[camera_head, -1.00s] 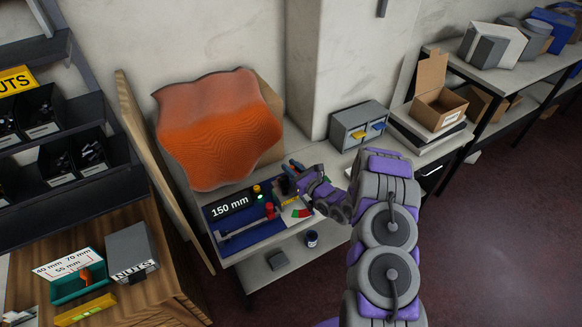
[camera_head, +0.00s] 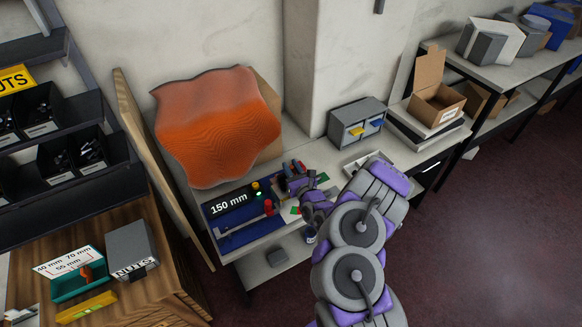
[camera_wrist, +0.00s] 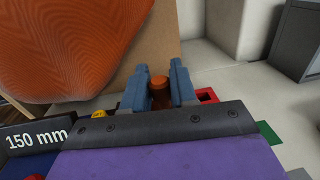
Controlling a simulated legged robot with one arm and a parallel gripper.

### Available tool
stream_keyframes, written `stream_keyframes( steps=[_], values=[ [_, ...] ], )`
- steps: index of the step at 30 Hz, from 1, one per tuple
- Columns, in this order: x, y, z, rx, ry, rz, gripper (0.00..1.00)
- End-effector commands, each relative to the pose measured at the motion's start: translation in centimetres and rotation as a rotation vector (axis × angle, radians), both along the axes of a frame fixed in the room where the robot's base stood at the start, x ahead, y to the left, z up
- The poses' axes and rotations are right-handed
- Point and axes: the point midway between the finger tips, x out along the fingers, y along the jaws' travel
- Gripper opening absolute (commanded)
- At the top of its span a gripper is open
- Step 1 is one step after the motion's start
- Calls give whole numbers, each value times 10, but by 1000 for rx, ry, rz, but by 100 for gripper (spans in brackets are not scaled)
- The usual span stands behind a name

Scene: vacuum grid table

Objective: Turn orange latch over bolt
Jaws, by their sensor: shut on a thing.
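My gripper (camera_wrist: 159,72) has its two blue-grey fingers on either side of a short orange-brown piece (camera_wrist: 160,93), which appears to be the orange latch. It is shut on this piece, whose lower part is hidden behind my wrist. In the head view my gripper (camera_head: 300,182) is at the right end of the blue fixture (camera_head: 250,237) on the light table. The latch cannot be made out there, and I cannot tell the bolt apart in either view.
A "150 mm" display (camera_head: 229,203) and a red knob (camera_head: 268,206) are on the fixture. An orange rippled sheet (camera_head: 218,125) stands behind, against a brown board. A grey drawer box (camera_head: 356,122) is at the back right. A red part (camera_wrist: 207,96) is right of my fingers.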

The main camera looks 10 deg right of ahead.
Motion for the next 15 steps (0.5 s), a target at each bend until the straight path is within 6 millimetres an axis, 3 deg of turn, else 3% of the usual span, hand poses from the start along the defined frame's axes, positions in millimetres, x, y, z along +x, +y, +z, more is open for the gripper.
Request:
stream_keyframes(
  steps=[15],
  values=[
    [-13,4,-3,3,5,-246,0]
  ],
)
